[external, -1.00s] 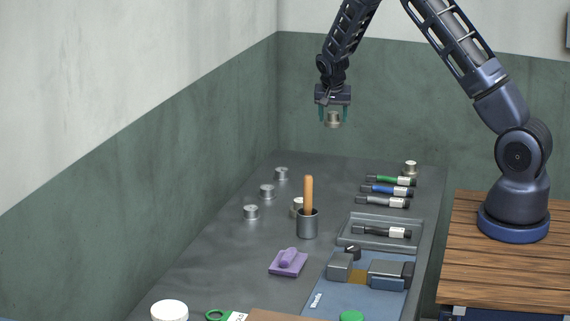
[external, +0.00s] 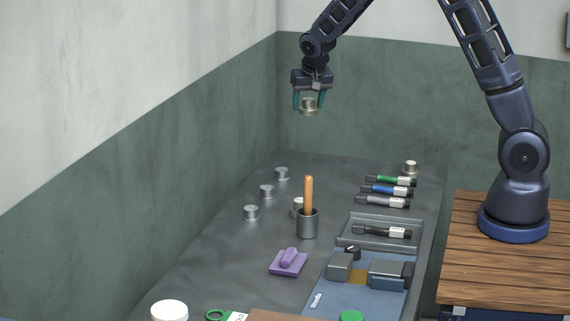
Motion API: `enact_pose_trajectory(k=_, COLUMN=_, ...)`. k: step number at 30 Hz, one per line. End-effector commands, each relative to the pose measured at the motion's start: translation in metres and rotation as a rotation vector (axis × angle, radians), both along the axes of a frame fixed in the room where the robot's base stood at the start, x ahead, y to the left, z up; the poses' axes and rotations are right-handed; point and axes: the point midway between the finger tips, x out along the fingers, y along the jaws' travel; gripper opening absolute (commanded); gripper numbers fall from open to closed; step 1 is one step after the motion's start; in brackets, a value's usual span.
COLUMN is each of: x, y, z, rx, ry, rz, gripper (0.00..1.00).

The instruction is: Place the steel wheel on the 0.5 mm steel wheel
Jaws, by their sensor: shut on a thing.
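My gripper (external: 309,101) is shut on a small metal wheel (external: 308,108), gripped between its teal fingers. It holds the wheel high above the far part of the bench, well clear of the surface. Three silver wheels stand in a slanting row on the left side of the bench: a far one (external: 282,173), a middle one (external: 267,191) and a near one (external: 251,212). Another wheel (external: 297,206) is partly hidden behind the cup. I cannot read any size marks, so I cannot tell which one is 0.5 mm.
A grey cup (external: 308,225) with an upright wooden handle stands mid-bench. A brassy wheel (external: 410,167) stands at the back right by several marker-like tools (external: 388,190). A grey tray (external: 350,240), a purple block (external: 288,263) and a blue mat (external: 335,300) lie nearer.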

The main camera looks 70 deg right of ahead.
Motion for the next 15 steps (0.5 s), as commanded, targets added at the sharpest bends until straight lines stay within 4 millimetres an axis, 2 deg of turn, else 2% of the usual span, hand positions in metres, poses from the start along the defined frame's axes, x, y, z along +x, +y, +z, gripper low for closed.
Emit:
enact_pose_trajectory(k=1, x=0.0, y=0.025, z=0.004, rx=0.001, ry=-0.002, rz=0.053, gripper=0.3)
enact_pose_trajectory(k=6, x=-0.006, y=0.098, z=0.011, rx=0.0, ry=-0.004, rz=0.224, gripper=0.3)
enact_pose_trajectory(k=12, x=-0.021, y=0.161, z=0.016, rx=-0.003, ry=-0.006, rz=0.382, gripper=0.3)
enact_pose_trajectory(k=15, x=-0.026, y=0.179, z=0.018, rx=-0.005, ry=-0.007, rz=0.43, gripper=0.3)
